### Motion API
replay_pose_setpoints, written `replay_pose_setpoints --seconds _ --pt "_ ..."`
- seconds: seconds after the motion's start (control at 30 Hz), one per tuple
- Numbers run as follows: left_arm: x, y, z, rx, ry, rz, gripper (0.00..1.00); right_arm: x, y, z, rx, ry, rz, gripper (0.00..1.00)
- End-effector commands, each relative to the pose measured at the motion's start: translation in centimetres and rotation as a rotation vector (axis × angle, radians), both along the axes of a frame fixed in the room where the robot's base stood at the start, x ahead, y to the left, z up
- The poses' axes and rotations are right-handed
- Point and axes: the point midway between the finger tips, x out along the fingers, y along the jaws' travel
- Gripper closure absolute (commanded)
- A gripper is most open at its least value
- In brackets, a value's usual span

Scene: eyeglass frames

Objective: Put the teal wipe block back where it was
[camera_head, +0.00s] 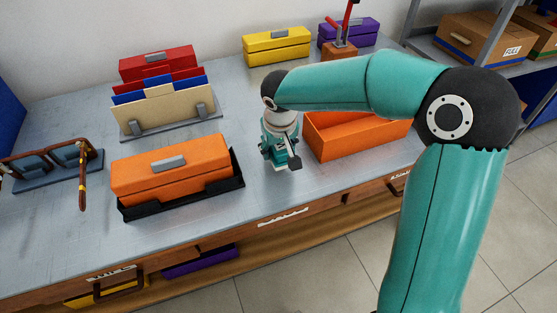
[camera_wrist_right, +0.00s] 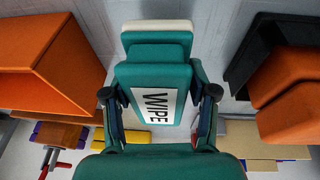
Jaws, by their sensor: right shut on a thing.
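The teal wipe block (camera_wrist_right: 152,76) fills the middle of the right wrist view, with a white label reading WIPE on its face and a cream strip along its far end. My right gripper (camera_head: 282,160) is shut on it, one finger at each side. In the head view the gripper is low over the grey bench, between the orange case and the open orange box. There the block is hard to tell from the teal gripper, and I cannot tell whether it touches the bench. My left gripper is not in view.
A closed orange case (camera_head: 170,184) sits in a black tray (camera_head: 180,206) to the left. The open orange box (camera_head: 362,145) is close on the right. Folders (camera_head: 162,112), eyeglasses (camera_head: 82,192) on a stand and yellow (camera_head: 277,48) and purple cases (camera_head: 365,30) stand around.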

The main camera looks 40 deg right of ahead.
Motion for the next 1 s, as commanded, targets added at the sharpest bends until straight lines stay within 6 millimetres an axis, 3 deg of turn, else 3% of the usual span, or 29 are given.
replay_pose_setpoints --seconds 0.33,0.7,0.73,0.87,1.0 --pt "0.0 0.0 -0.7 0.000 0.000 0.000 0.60 0.0 0.0 -4.1 0.000 0.002 0.002 0.98" --pt "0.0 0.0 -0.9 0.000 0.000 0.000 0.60 0.0 0.0 -4.5 0.000 0.000 0.002 0.98" --pt "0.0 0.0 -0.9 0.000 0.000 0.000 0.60 0.0 0.0 -4.5 0.000 0.000 0.002 0.39" --pt "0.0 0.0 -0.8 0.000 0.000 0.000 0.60 0.0 0.0 -4.4 0.001 0.001 0.002 0.17" --pt "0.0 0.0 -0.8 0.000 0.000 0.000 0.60 0.0 0.0 -4.4 0.001 0.001 0.002 0.17"
